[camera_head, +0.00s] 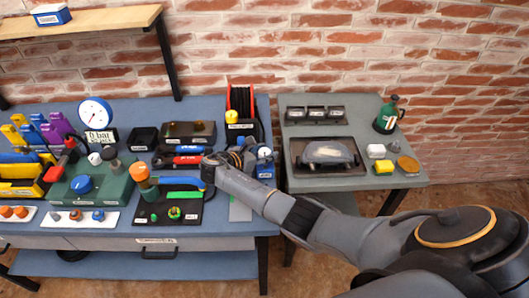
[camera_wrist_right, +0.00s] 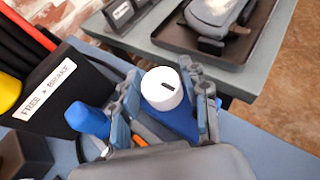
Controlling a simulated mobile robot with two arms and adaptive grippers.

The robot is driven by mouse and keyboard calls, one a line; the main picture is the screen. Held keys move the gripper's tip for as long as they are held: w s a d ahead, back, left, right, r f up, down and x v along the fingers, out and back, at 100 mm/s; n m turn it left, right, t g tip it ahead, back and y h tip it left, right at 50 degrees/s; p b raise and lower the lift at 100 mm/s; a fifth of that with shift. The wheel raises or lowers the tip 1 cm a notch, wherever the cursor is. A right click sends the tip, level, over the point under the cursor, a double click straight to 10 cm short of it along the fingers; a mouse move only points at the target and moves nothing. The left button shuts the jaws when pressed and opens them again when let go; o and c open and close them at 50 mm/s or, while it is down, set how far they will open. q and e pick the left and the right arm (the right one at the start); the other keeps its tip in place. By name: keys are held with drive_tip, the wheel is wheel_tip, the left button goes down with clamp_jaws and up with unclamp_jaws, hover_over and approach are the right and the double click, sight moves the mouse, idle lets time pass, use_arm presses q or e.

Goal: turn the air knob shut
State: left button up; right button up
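A white round knob (camera_wrist_right: 162,88) with a short dark mark on top sits on a blue body (camera_wrist_right: 178,122). In the head view the white knob (camera_head: 264,152) shows at the right end of the blue bench, just right of my right gripper (camera_head: 243,152). In the right wrist view my right gripper (camera_wrist_right: 161,78) has its two fingers spread, one on each side of the knob. Narrow gaps seem to show beside it; contact is unclear. A blue lever-like part (camera_wrist_right: 88,120) stands left of the fingers. My left gripper is not in view.
A black box labelled "FREE" and "BRAKE" (camera_wrist_right: 50,98) stands close left of the gripper, with a red hose reel (camera_head: 241,100) above it. A grey table (camera_head: 300,180) with a tray stands to the right. A gauge (camera_head: 96,112) and green box (camera_head: 110,190) stand left.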

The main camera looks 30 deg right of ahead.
drive_tip(key=shift+o, duration=0.6)
drive_tip(key=shift+a, duration=0.15)
drive_tip(key=v, duration=1.1)
drive_tip(key=shift+a+r, duration=0.2)
drive_tip(key=shift+a, duration=0.1)
drive_tip(key=shift+s, duration=0.1)
